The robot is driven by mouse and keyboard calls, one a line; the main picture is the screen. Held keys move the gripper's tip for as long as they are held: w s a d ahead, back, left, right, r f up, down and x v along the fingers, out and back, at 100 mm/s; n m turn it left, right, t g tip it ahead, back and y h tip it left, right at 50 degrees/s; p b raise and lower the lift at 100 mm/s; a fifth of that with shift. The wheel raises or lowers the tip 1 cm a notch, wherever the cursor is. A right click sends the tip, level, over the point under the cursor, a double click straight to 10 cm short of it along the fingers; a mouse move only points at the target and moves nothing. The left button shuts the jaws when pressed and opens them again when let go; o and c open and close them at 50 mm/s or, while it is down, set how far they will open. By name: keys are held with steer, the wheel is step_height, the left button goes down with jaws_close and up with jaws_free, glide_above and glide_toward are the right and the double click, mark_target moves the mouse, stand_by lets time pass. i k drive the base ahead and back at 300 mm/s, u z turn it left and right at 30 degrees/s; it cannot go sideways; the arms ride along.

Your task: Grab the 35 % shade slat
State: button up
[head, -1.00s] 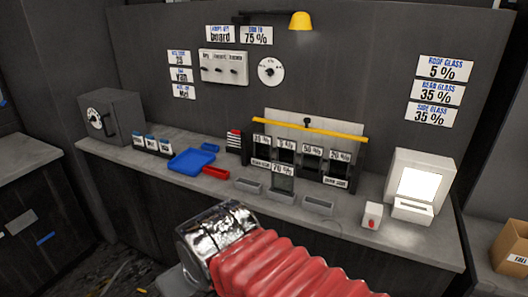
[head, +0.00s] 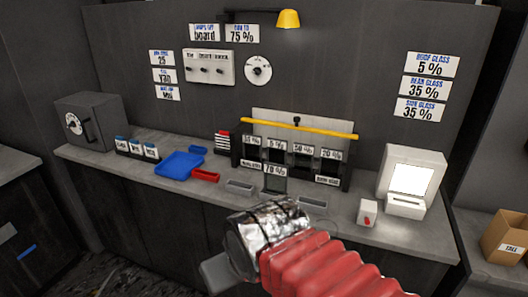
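A dark rack (head: 347,172) with a yellow bar across its top stands on the counter. It holds several dark slats under small white percent labels. The leftmost label (head: 252,141) seems to read 35 %, but it is small and blurred; the dark slat (head: 252,153) below it is upright in the rack. A 70 % label (head: 275,169) is on a dark piece at the front. My arm's foil-wrapped end and red sleeve are in the foreground, apart from the rack. A grey part of my gripper (head: 215,272) shows at lower left of the foil; its fingers are not clear.
Grey trays (head: 240,187) lie before the rack. A white box with a red button (head: 367,213) and a lit white device (head: 412,180) stand right. A yellow lamp (head: 288,19) hangs above.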

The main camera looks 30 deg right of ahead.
mark_target(252, 144)
steer(key=u, duration=0.05)
steer(key=i, duration=0.95)
steer(key=z, duration=0.05)
